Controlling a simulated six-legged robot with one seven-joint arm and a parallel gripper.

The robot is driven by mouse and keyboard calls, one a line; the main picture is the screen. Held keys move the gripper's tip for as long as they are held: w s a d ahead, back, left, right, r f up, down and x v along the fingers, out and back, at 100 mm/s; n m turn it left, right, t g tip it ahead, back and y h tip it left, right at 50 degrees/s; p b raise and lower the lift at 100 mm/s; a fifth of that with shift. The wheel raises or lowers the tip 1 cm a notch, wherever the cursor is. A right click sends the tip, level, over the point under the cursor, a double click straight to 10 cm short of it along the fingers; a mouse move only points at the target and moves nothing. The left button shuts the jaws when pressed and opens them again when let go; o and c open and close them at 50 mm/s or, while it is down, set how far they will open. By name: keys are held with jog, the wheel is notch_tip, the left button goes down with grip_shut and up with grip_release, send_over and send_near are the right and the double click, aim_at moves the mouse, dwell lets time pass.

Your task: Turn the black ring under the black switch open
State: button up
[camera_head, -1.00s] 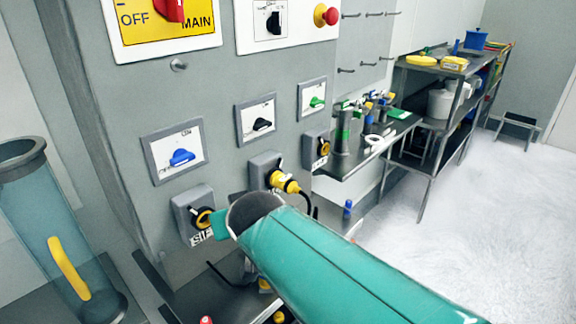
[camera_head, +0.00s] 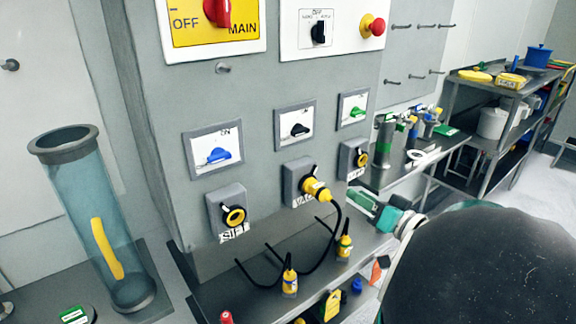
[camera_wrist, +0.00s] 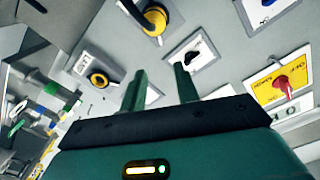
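The black switch (camera_head: 300,130) sits on a white plate in the middle of the switch row. Below it is a grey socket box (camera_head: 291,176) with a yellow plug (camera_head: 318,191) in it. A black ring (camera_head: 307,183) shows only partly around the plug's base. In the wrist view the black switch (camera_wrist: 192,57) is just beyond my fingertips and the yellow plug (camera_wrist: 155,20) is at the top. My gripper (camera_wrist: 160,75) is open, its two green fingers apart with nothing between them. In the head view it is partly hidden behind my arm, right of and below the plug.
A black cable hangs from the plug. Sockets with black and yellow rings flank it, left (camera_head: 233,215) and right (camera_head: 360,158). Yellow plugs (camera_head: 289,282) stand on the shelf below. A clear cylinder (camera_head: 98,220) stands at left. A bench and racks are at right.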

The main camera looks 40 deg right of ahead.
aim_at(316, 169)
jog(key=w, duration=1.3)
jog(key=shift+w+a, duration=0.2)
jog(key=shift+w, duration=0.15)
grip_shut()
